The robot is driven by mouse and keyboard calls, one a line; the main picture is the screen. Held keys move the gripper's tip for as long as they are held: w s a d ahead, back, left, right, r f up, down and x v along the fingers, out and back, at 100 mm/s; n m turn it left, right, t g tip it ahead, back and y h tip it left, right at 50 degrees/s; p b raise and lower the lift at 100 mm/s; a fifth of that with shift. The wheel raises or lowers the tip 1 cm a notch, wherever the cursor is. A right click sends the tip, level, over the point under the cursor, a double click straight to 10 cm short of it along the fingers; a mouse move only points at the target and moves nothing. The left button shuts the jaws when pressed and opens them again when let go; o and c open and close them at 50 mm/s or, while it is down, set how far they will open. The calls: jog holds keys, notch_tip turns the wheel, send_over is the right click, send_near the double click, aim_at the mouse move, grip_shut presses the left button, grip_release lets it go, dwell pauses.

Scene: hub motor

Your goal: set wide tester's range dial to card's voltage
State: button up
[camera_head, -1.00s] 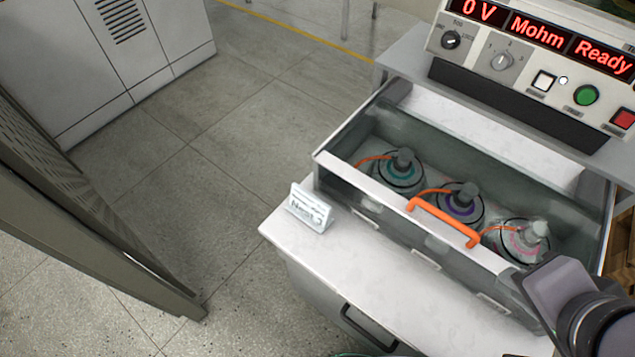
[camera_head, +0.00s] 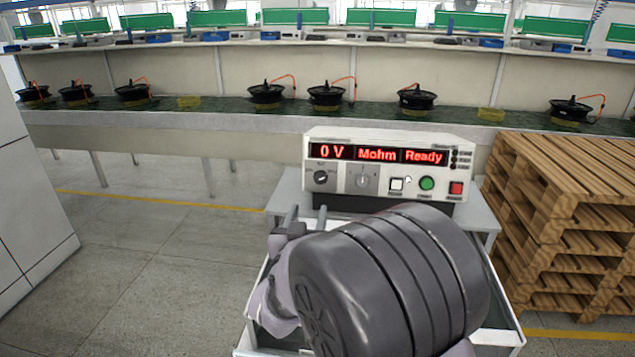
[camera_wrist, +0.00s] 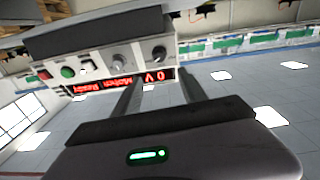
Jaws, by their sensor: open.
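The wide tester (camera_head: 385,140) is a white box with a red display reading "0 V", "Mohm" and "Ready". Its black range dial (camera_head: 321,177) is at the front's left, with a grey dial (camera_head: 362,178) beside it. In the wrist view the tester looks upside down, with the black dial (camera_wrist: 158,53) near the grey one (camera_wrist: 122,60). My gripper (camera_head: 306,214) is open and empty, its fingers pointing toward the tester, short of the black dial. Its two fingers also show in the wrist view (camera_wrist: 160,84). No card is in view now. The dial's exact setting is too small to read.
My arm hides most of the open drawer below the tester. A white button (camera_head: 396,184), green button (camera_head: 427,184) and red button (camera_head: 456,188) sit right of the dials. Stacked wooden pallets (camera_head: 560,220) stand at right.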

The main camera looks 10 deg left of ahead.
aim_at(319, 180)
jog(key=w, duration=0.4)
jog(key=w+b, duration=0.1)
jog(key=w, duration=0.4)
jog(key=w+b, duration=0.1)
jog(key=w, duration=0.3)
jog(key=shift+w+d+f, duration=0.15)
jog(key=shift+w+d, duration=0.25)
jog(key=shift+w, duration=0.55)
jog(key=shift+c, duration=0.2)
grip_shut()
